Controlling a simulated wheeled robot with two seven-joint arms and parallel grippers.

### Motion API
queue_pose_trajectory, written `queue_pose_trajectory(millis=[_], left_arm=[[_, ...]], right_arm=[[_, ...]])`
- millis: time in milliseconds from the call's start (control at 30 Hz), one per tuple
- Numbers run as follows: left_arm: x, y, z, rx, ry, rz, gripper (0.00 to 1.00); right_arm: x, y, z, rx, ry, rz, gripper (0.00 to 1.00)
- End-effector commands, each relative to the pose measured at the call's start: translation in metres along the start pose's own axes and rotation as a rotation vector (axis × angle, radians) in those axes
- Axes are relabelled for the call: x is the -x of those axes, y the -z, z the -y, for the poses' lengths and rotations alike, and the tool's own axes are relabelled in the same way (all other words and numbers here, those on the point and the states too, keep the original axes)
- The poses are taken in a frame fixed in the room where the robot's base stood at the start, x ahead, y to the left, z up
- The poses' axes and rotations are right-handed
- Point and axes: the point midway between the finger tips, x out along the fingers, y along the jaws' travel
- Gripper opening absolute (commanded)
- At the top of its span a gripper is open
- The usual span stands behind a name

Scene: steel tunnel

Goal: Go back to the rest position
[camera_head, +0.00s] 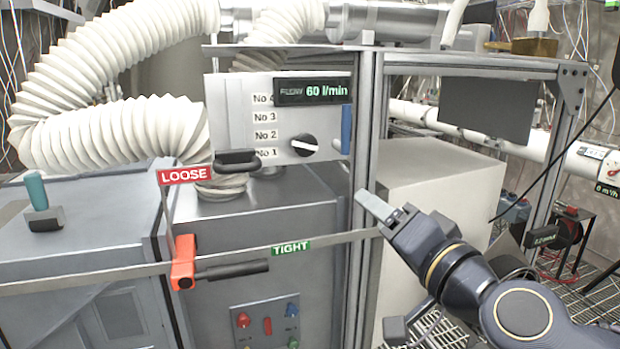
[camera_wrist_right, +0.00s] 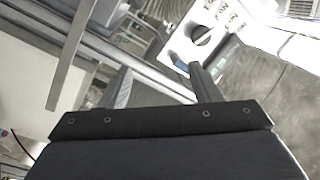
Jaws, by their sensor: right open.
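My right gripper (camera_head: 379,209) reaches in from the lower right in the head view, in front of the upright metal post. In the right wrist view its two fingers (camera_wrist_right: 160,86) stand apart with nothing between them. My left gripper is in neither view. A white panel (camera_head: 228,113) carries labels No 1 to No 4, a black knob (camera_head: 304,146) and a display (camera_head: 312,91) reading 60 l/min. The right gripper is to the right of and below this panel.
A metal bar (camera_head: 110,272) crosses the front, with an orange clamp (camera_head: 183,262) and black handle (camera_head: 232,270). Signs read LOOSE (camera_head: 185,176) and TIGHT (camera_head: 291,247). The upright post (camera_head: 366,150) stands close to the right gripper. A pale box (camera_head: 440,180) is behind it.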

Motion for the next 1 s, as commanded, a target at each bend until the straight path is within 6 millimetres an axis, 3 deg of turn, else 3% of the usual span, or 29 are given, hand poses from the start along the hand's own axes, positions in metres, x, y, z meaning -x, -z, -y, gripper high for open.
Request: queue_pose_trajectory(millis=[33, 200, 400, 500, 633, 1000], left_arm=[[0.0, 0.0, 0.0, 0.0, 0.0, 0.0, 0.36], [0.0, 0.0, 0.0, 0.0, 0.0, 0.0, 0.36], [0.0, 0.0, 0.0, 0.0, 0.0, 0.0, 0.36], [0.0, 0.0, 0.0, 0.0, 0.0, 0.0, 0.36], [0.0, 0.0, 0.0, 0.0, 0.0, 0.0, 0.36], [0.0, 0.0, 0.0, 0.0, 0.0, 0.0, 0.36]], right_arm=[[0.022, -0.014, -0.031, 0.062, -0.057, 0.079, 0.57], [0.094, -0.075, -0.12, 0.188, -0.267, 0.37, 0.57], [0.184, -0.136, -0.195, 0.216, -0.508, 0.647, 0.57], [0.215, -0.156, -0.215, 0.208, -0.59, 0.737, 0.57], [0.237, -0.169, -0.226, 0.199, -0.644, 0.799, 0.57], [0.24, -0.17, -0.227, 0.198, -0.652, 0.807, 0.57]])
